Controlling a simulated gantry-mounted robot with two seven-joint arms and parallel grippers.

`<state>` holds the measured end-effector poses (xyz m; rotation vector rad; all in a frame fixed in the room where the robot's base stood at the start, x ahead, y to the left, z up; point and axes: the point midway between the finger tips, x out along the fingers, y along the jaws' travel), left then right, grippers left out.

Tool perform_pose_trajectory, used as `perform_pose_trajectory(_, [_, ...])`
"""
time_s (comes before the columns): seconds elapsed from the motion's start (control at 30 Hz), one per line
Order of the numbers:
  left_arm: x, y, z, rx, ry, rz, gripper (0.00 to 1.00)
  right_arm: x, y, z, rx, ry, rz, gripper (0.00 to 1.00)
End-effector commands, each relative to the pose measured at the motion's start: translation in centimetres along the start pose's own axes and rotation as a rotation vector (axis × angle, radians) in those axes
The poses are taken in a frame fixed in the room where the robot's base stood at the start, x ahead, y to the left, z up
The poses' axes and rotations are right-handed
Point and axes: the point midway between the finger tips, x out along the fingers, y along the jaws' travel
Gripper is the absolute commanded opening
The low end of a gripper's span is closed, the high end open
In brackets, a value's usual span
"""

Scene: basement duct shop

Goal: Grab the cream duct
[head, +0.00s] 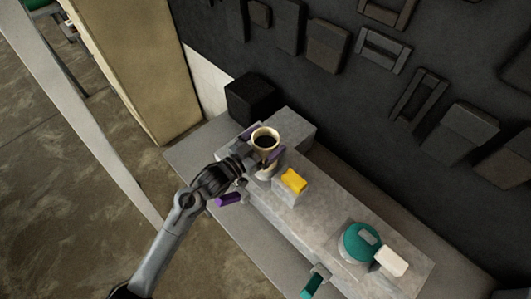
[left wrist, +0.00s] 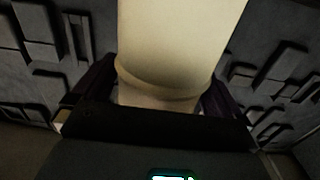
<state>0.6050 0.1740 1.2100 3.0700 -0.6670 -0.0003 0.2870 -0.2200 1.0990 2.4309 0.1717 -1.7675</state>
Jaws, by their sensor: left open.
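The cream duct (head: 265,133) stands on the grey bench in the head view, with its round open top showing a dark inside. My left gripper (head: 262,148) is at the duct, with its purple-tipped fingers on either side of it. In the left wrist view the cream duct (left wrist: 178,45) fills the upper middle, between the two dark fingers of the left gripper (left wrist: 160,95). The jaws are open around it; whether a finger touches it I cannot tell. My right gripper is not in view.
A yellow item (head: 293,181) on a grey block stands just right of the duct. A black box (head: 251,98) is behind it. A teal round object (head: 361,242) and a white block (head: 391,261) lie farther right on the bench (head: 330,205). A dark panelled wall (head: 340,95) rises behind.

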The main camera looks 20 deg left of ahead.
Motion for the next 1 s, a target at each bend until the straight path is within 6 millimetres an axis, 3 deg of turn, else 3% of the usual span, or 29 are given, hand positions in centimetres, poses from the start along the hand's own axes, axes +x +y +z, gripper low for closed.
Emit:
perform_pose_trajectory(0.2, [0.05,0.00,0.01,0.000,0.000,0.000,1.00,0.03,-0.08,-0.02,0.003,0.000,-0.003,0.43])
perform_pose_trajectory(0.67, [0.01,-0.01,0.02,0.001,0.000,0.000,0.30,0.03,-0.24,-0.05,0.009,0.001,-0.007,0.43])
perform_pose_trajectory(1.0, [0.05,-0.05,-0.71,0.003,0.003,0.000,0.30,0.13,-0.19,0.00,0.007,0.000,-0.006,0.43])
